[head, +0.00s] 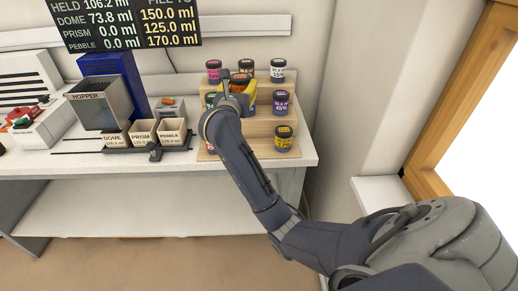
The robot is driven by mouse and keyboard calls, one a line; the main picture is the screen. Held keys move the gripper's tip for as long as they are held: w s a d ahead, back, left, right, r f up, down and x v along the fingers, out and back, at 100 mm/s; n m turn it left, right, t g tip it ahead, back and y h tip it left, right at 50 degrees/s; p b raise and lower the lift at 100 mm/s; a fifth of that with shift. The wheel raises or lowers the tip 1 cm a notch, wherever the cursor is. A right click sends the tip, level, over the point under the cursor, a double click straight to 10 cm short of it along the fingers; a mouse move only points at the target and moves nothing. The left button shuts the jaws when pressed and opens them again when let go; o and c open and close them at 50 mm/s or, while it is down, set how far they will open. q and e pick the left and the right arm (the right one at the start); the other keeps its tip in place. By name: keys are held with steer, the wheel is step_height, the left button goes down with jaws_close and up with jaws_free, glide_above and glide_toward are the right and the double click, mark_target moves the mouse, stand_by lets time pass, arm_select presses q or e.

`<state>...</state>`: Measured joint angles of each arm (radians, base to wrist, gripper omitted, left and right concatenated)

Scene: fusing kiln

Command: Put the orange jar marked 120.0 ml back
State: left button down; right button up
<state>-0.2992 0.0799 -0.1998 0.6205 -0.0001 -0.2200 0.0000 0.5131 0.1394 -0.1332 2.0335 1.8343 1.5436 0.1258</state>
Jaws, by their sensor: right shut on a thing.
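An orange jar (239,85) with a dark lid shows at the middle of the stepped wooden rack (262,128), partly covered by my right gripper. My right gripper (238,91) is shut on it, with the arm reaching in from the lower right. The jar's marking is too small and covered to read. I cannot tell whether the jar touches the rack step below it. My left gripper is not in view.
Around it stand a pink jar (214,72), a white-labelled jar (278,70), a purple jar (281,102) and a yellow jar (283,139). A hopper (100,105) and small labelled bins (143,132) stand left. The lower shelf (140,208) is bare.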

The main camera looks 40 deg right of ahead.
steer(key=shift+s+d+f, duration=0.25)
steer(key=shift+s+d, duration=0.2)
steer(key=shift+s, duration=0.35)
step_height(320, 180, down, 20)
steer(key=shift+s+d+r, duration=0.1)
steer(key=shift+r, duration=0.05)
steer(key=o, duration=1.3)
steer(key=shift+c, duration=0.2)
